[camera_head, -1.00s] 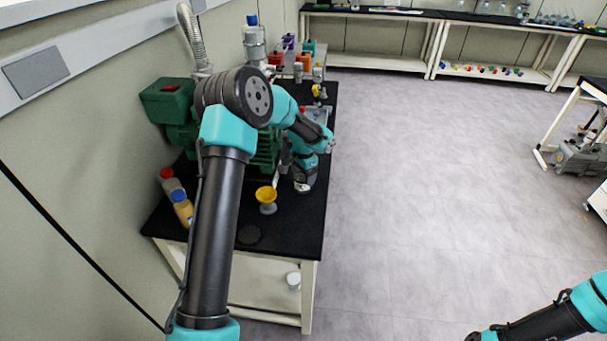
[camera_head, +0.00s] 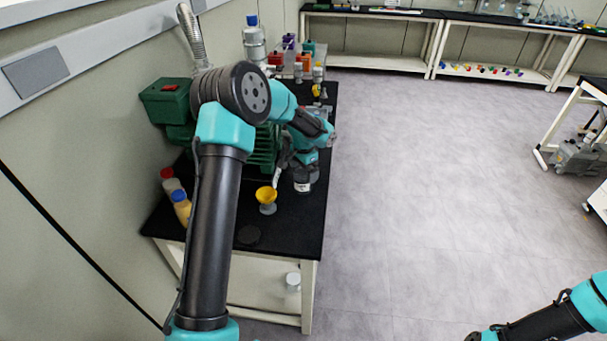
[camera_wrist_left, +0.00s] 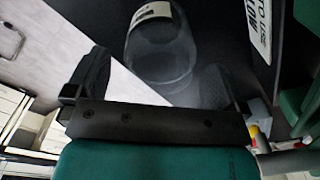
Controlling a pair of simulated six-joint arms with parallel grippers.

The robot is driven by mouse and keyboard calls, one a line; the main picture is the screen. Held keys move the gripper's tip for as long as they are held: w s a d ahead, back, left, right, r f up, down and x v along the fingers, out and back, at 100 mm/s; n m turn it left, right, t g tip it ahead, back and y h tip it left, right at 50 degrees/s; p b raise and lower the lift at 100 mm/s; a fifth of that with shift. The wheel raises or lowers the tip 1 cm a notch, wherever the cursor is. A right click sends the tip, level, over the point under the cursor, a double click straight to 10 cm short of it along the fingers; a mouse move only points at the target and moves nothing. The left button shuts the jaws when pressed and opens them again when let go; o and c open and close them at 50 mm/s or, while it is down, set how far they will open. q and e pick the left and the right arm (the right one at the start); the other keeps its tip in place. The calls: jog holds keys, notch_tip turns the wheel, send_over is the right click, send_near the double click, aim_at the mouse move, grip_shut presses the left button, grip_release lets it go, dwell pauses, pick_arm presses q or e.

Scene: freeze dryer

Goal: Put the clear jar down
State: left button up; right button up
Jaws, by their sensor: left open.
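The clear jar (camera_head: 304,186) stands on the black bench top near its right edge, with a pale label on its side. In the left wrist view the jar (camera_wrist_left: 160,48) shows as see-through glass with a white label, beyond and between the finger tips. My left gripper (camera_wrist_left: 155,75) is open, its two dark fingers spread on either side of the jar with no grip on it. In the head view my left forearm and wrist hide part of the gripper, just behind and above the jar. My right arm shows only at the lower right corner; its gripper is out of view.
A yellow funnel (camera_head: 266,194) on a grey holder stands left of the jar. Two capped bottles (camera_head: 181,208) stand at the left edge. A green machine (camera_head: 165,101) stands behind my arm.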

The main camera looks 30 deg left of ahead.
pick_arm(q)
notch_tip(320, 180, up, 10)
jog(key=shift+f, duration=0.1)
dwell(0.8)
